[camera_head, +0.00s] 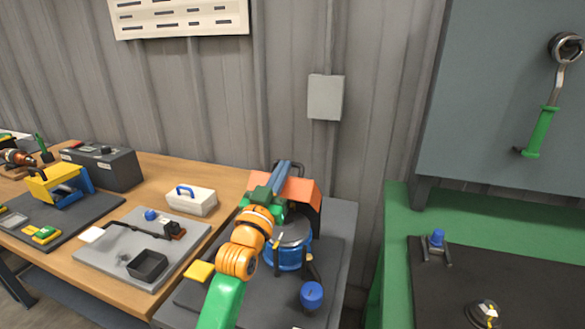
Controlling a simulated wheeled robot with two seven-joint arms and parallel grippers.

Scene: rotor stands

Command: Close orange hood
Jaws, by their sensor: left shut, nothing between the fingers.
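The orange hood (303,191) stands at the back of the grey rotor stand, above a blue round housing with a metallic top (289,243). The hood looks raised, and its left part is hidden behind my arm. My left arm, green and orange, reaches up from the bottom of the view. My left gripper (283,174) is at the hood's upper left, overlapping it in the view. Its fingers are together with nothing between them. I cannot tell whether it touches the hood. My right gripper is not in view.
A blue knob (311,294) and a yellow block (199,271) are on the stand's base. A wooden bench (150,172) with a white box (190,201) and grey tray lies left. A green bench (397,222) stands right. A corrugated wall is behind.

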